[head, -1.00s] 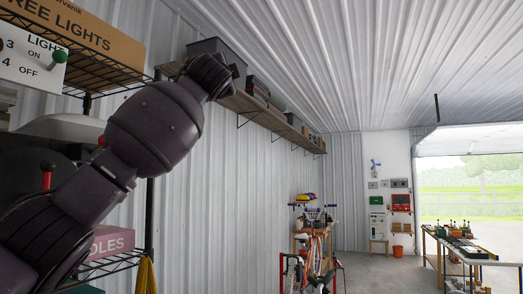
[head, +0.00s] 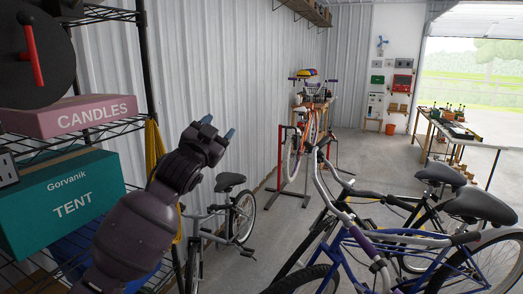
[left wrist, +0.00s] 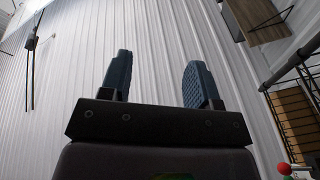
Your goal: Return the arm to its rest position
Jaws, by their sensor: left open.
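My left arm comes in from the lower left in the head view, and its gripper (head: 219,129) points up and to the right. The gripper is in front of the white corrugated wall (head: 205,75), beside the wire shelf (head: 95,132). In the left wrist view the two blue fingers of the gripper (left wrist: 158,82) are apart, with nothing between them. My right arm and gripper do not show.
The shelf holds a pink candles box (head: 80,117) and a green tent box (head: 65,200), close left of my arm. Bicycles (head: 232,210) and a blue bicycle (head: 395,240) stand on the floor to the right. A table (head: 455,133) is farther back.

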